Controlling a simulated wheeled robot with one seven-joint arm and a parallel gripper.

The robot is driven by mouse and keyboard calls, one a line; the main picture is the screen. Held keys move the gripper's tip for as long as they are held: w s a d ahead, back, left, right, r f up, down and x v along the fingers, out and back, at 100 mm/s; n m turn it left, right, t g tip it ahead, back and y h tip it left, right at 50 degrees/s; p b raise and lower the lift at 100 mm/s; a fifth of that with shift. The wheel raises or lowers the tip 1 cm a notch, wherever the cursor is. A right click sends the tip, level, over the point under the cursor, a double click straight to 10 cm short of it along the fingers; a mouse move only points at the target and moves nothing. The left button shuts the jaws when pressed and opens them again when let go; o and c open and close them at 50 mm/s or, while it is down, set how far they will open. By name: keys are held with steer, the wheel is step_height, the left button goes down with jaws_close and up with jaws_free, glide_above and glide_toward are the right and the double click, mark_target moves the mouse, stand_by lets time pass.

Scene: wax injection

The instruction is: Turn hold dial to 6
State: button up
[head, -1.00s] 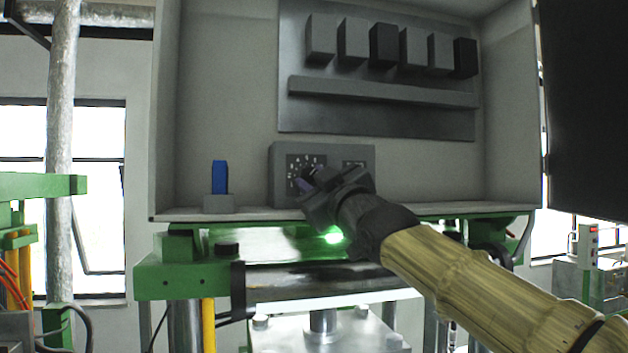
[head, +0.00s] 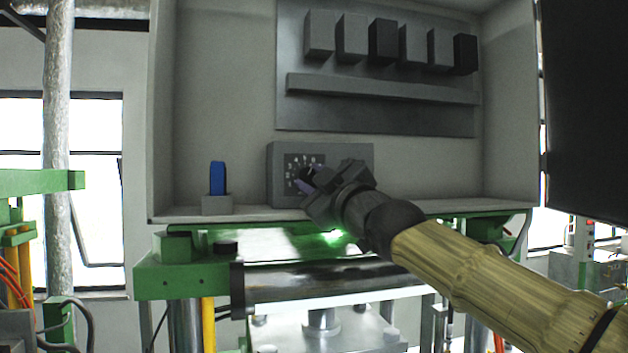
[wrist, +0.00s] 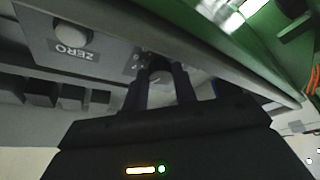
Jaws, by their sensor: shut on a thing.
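The hold dial is a dark knob (wrist: 158,68) on a dark square plate with pale marks around it (head: 292,162). The plate is on the front of a small grey box (head: 342,155), low in the cabinet. My gripper (head: 305,182) reaches the dial from the lower right. In the wrist view my two fingers (wrist: 159,82) stand on either side of the knob, shut on it. In the head view my gripper covers much of the knob and the plate's lower right. The marks are too small to read, and I cannot tell where the dial points.
A button marked ZERO (wrist: 73,34) is near the dial in the wrist view. A blue upright piece (head: 218,176) stands on a grey block (head: 217,205) to the left. The cabinet floor edge (head: 185,217) and green press frame (head: 185,279) lie below. A dark panel (head: 588,110) hangs at right.

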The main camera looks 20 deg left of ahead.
steer(key=o, duration=1)
steer(key=shift+c, duration=0.2)
steer(key=shift+d, duration=0.1)
steer(key=shift+s+d+f+b, duration=0.3)
steer(key=shift+d+f+b, duration=0.05)
steer(key=shift+d+b, duration=0.25)
steer(key=b+v, duration=1.2)
steer(key=v, duration=0.3)
steer(key=shift+s+d, duration=0.25)
steer(key=shift+s, duration=0.15)
steer(key=shift+w, duration=0.1)
